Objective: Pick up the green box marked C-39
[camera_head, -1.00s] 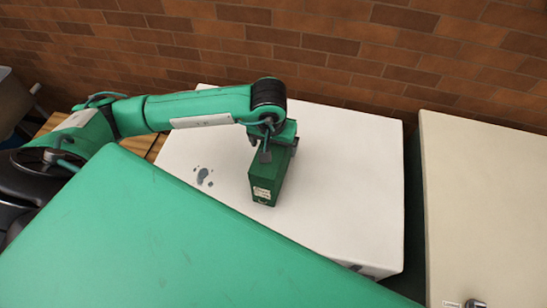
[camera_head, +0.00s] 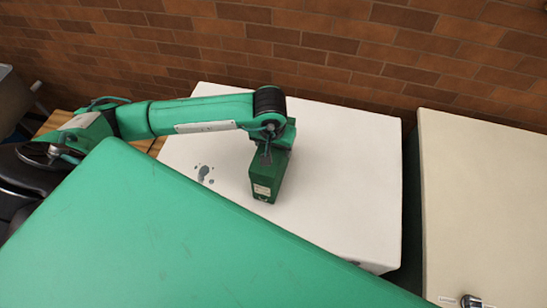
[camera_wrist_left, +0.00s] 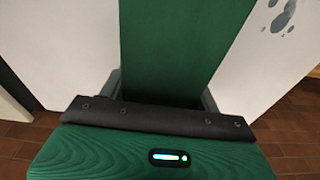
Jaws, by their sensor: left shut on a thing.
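A dark green box (camera_head: 268,176) stands upright at the middle of the white cabinet top (camera_head: 345,170). It bears a small pale label on its near end, too small to read. My left gripper (camera_head: 273,148) is shut on the box from above, over its far part. In the left wrist view, the green box (camera_wrist_left: 180,45) runs between the two fingers of the left gripper (camera_wrist_left: 162,92). I cannot tell whether the box's underside touches the cabinet top. My right gripper is not in view.
Dark spots (camera_head: 205,174) mark the white top left of the box. A second pale cabinet (camera_head: 485,190) with a metal lock stands at the right, across a dark gap. A brick wall (camera_head: 330,45) closes the back. The white top around the box is clear.

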